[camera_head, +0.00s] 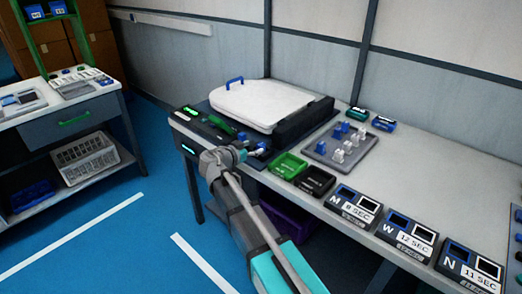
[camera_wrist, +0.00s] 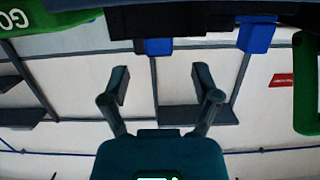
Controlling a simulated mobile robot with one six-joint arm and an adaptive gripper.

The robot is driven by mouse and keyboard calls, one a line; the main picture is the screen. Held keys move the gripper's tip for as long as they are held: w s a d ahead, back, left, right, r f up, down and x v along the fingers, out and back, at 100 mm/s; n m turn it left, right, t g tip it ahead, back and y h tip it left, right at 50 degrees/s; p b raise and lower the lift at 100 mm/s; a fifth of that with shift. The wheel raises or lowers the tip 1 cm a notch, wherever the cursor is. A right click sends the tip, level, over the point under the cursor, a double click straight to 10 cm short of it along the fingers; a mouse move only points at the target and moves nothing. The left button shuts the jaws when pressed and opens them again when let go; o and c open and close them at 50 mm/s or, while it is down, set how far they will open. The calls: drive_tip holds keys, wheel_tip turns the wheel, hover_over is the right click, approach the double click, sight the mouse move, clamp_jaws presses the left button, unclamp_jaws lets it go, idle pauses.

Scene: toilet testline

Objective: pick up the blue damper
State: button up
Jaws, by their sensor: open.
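Small blue dampers (camera_head: 320,147) stand among white ones on a grey holder plate (camera_head: 362,153) on the bench. Small blue and white parts (camera_head: 262,151) also show at the front edge of the toilet-seat test machine, close to my gripper (camera_head: 244,151). My gripper (camera_wrist: 160,84) has its two fingers spread, with nothing between them, in the wrist view. Beyond the fingertips, at the top of that view, are a blue block (camera_wrist: 158,46) and another blue block (camera_wrist: 257,36); I cannot tell whether either is a damper.
The test machine carries a white seat lid (camera_head: 265,103) with a blue handle. A green bin (camera_head: 288,166) and a black bin (camera_head: 315,181) sit right of my gripper. Timer boxes (camera_head: 407,235) line the bench front. A second bench (camera_head: 75,115) stands left across blue floor.

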sight(259, 145)
drive_tip(key=shift+b+x, duration=0.4)
drive_tip(key=shift+x, duration=1.85)
drive_tip(key=shift+f, duration=0.1)
clamp_jaws()
